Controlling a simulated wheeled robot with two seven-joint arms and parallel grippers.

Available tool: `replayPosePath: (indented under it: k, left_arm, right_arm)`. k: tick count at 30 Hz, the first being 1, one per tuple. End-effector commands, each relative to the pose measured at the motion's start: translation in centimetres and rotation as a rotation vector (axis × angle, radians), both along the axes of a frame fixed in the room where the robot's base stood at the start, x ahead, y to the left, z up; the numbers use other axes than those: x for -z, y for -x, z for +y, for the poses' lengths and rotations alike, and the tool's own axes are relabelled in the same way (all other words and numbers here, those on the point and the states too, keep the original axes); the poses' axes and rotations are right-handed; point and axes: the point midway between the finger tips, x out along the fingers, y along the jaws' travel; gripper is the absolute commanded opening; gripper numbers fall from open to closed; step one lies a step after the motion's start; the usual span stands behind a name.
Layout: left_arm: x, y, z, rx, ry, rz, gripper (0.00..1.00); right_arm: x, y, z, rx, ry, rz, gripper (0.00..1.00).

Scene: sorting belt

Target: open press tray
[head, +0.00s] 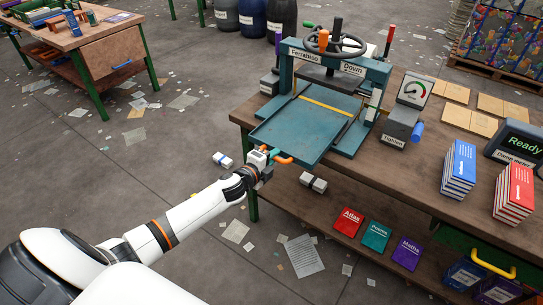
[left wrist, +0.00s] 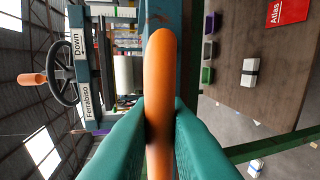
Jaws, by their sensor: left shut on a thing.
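The press (head: 332,65) stands at the back of the workbench, with a black handwheel (head: 335,40) on top. Its flat teal press tray (head: 305,130) sticks out over the bench's left front edge, and its top looks empty. An orange handle (head: 284,160) is at the tray's front. My left gripper (head: 269,156) is at this handle. In the left wrist view the teal fingers are shut on the orange handle (left wrist: 160,65), one on each side. The handwheel also shows there (left wrist: 64,72). My right gripper is in neither view.
The workbench (head: 420,165) carries a gauge box (head: 402,122), a blue book stack (head: 458,170), a red book stack (head: 513,190) and a damp meter (head: 518,143). Red, teal and purple books lie below the top. Paper scraps litter the floor, which is open at left.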

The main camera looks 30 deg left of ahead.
Motion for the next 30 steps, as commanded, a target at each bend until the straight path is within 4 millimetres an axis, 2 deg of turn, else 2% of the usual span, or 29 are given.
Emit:
replayPosePath:
  k: [12, 13, 14, 23, 26, 30]
  left_arm:
    - [-0.2, 0.0, -0.1, 0.003, 0.001, -0.004, 0.00]
    - [-0.2, 0.0, -0.1, 0.003, 0.001, -0.004, 0.16]
    - [-0.1, 0.0, -0.1, 0.003, 0.001, -0.004, 0.21]
    - [-0.1, 0.1, 0.0, 0.002, 0.001, -0.003, 0.21]
    - [-0.2, 0.8, 0.1, 0.002, 0.001, -0.002, 0.21]
    - [-0.6, 3.1, 0.2, 0.003, 0.001, 0.000, 0.21]
  right_arm:
    - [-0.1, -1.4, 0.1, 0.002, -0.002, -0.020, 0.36]
    - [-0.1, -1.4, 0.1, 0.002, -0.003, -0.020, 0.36]
    - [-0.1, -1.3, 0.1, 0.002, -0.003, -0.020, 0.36]
    - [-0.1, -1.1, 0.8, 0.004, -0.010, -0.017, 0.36]
    - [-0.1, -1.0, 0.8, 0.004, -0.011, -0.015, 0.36]
    - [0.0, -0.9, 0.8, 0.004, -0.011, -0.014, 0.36]
